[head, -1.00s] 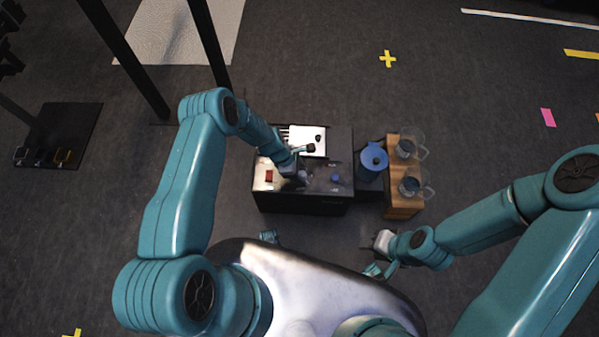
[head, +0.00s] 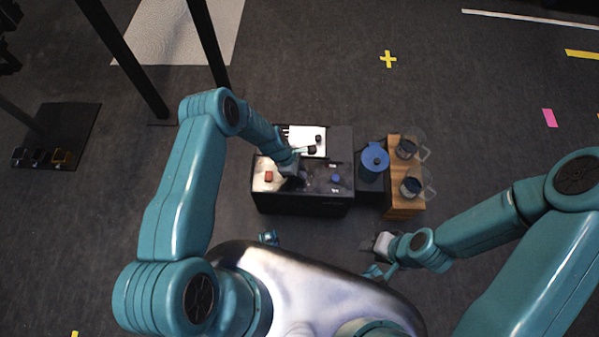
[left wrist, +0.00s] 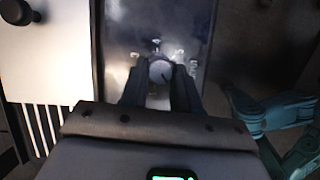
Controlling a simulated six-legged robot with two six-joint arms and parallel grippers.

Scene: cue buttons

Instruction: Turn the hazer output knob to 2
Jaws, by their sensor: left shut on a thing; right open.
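The hazer is a dark box (head: 290,207) with a shiny control panel, in the middle of the head view. My left gripper (left wrist: 160,88) reaches down to this panel. In the left wrist view its two fingers are shut on a round grey knob (left wrist: 160,71) with a dark pointer line. Small pale marks lie around the knob, too blurred to read. In the head view the gripper and wrist hide this knob. My right gripper (head: 372,244) is open and empty, to the right of the box and nearer my body.
A red switch (head: 268,176) and a blue knob (head: 336,178) flank my left gripper on the panel. A white plate (head: 303,136) is behind. A blue-lidded jug (head: 374,160) and a wooden stand (head: 403,209) with two clear pitchers stand at right.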

